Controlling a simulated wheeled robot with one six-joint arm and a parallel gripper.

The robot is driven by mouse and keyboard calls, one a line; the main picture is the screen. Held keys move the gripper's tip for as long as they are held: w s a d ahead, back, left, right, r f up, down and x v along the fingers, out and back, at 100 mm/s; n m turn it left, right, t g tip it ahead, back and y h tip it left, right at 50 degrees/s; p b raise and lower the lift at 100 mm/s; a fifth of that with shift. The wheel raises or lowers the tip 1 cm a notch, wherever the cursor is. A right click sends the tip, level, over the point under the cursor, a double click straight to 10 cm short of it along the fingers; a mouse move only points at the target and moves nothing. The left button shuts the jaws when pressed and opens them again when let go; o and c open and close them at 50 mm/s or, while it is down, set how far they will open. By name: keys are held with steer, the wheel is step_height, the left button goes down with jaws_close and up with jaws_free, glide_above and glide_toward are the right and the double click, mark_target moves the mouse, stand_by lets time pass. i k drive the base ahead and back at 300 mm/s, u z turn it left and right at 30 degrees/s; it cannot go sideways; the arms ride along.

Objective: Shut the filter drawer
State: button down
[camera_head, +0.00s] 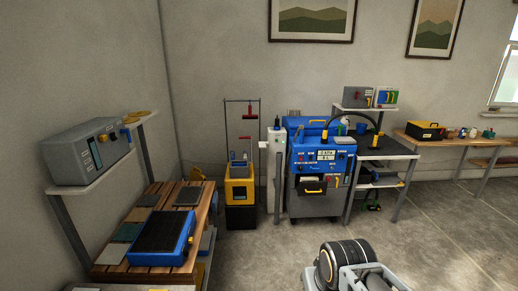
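A blue machine (325,139) with a display and several knobs stands against the back wall, right of the picture's middle. Its grey lower front (315,205) carries a dark drawer-like part with a yellow edge (313,187), possibly the filter drawer. It is too small to tell how far it stands out. Part of my own body, dark and rounded with a grey frame, shows at the bottom right of the middle, well in front of the machine. I cannot make out my gripper's fingers in this view.
A yellow and black unit (240,184) stands left of the machine, beside a white column (276,160). A wooden bench (165,222) with a blue device (163,238) fills the left. A shelved table (385,153) adjoins the machine's right. The floor (440,235) at right is clear.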

mark_target(310, 189)
steer(key=i, duration=2.85)
steer(key=z, duration=0.9)
